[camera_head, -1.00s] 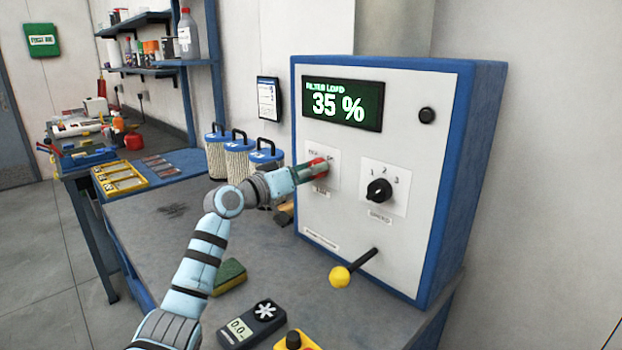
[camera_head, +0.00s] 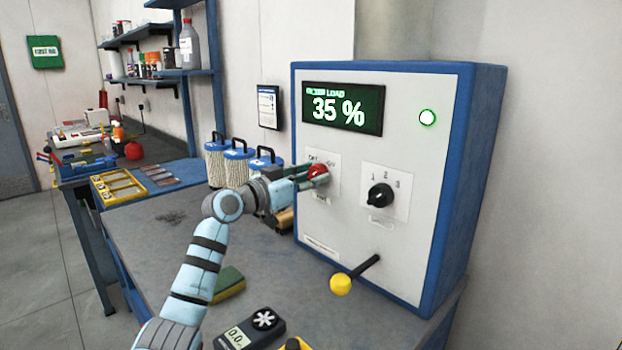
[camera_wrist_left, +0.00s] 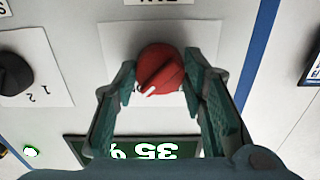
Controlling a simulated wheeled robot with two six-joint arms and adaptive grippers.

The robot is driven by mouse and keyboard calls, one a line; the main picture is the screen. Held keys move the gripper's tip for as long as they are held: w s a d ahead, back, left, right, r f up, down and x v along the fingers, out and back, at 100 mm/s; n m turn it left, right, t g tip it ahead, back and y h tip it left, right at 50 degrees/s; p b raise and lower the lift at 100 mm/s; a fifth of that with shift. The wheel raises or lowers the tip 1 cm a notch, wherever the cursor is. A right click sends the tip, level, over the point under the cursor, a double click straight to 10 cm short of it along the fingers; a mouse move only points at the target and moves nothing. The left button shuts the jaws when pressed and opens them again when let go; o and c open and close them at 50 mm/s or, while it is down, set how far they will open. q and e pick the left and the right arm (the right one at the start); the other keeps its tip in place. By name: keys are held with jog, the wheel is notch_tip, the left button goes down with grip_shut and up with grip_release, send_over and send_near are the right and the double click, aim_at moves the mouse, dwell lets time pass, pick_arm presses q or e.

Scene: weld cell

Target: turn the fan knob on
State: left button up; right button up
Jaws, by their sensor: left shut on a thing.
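The red fan knob (camera_head: 318,173) sits on a white label plate on the left of the control box front. It also shows in the left wrist view (camera_wrist_left: 160,70), where its white pointer mark slants toward the lower left of that picture. My left gripper (camera_head: 312,175) is shut on the knob, one finger on each side of it. The indicator lamp (camera_head: 427,117) at the box's upper right glows green. The display (camera_head: 343,108) reads 35 %. My right gripper is in neither view.
A black selector knob (camera_head: 380,195) marked 1, 2, 3 is right of the red knob. A lever with a yellow ball (camera_head: 341,284) sticks out below. Filter canisters (camera_head: 238,164) stand behind my left arm. A sponge (camera_head: 229,283) and a meter (camera_head: 250,329) lie on the bench.

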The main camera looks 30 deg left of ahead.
pick_arm(q)
jog(key=shift+f, duration=0.1)
jog(key=o, duration=1.2)
jog(key=v, duration=1.2)
